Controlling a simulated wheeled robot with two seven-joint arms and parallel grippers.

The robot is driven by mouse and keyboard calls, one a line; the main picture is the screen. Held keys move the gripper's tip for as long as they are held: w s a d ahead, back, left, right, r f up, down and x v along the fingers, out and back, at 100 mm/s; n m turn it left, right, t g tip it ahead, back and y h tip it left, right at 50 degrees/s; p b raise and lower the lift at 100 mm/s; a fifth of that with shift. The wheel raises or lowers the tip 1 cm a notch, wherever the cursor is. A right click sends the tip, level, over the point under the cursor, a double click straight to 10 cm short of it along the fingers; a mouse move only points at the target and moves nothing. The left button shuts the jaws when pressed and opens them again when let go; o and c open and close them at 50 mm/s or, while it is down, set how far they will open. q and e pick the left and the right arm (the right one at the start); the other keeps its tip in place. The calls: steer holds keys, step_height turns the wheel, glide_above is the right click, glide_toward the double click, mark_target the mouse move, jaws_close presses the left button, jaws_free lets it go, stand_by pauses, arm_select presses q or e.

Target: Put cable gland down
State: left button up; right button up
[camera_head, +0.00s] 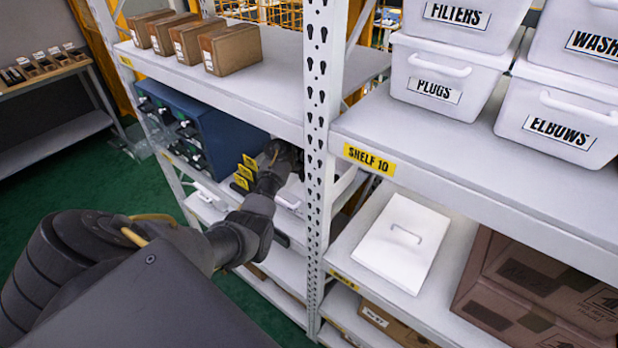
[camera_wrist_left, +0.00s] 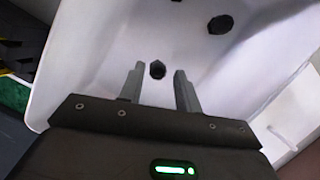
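In the left wrist view, a small dark cable gland (camera_wrist_left: 157,69) lies in a white bin (camera_wrist_left: 95,55), between the fingertips of my left gripper (camera_wrist_left: 158,72). The fingers stand apart, with a visible gap on both sides of the gland. A second dark gland (camera_wrist_left: 221,24) lies farther along the bin, and another dark piece is cut off at the top edge. In the head view my left arm reaches into the middle shelf bay beside the white bin (camera_head: 290,200); the fingers and glands are hidden there. My right gripper is not in view.
A shelf upright (camera_head: 318,120) stands just right of my left arm. A blue cabinet (camera_head: 225,125) and yellow tags (camera_head: 245,172) are at its left. The upper shelf (camera_head: 270,85) is above it. A white lidded box (camera_head: 402,240) sits in the right bay.

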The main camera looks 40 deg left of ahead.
arm_select(q)
steer(key=shift+o, duration=0.7)
steer(key=v, duration=0.8)
steer(key=shift+r, duration=0.4)
steer(key=shift+w, duration=0.15)
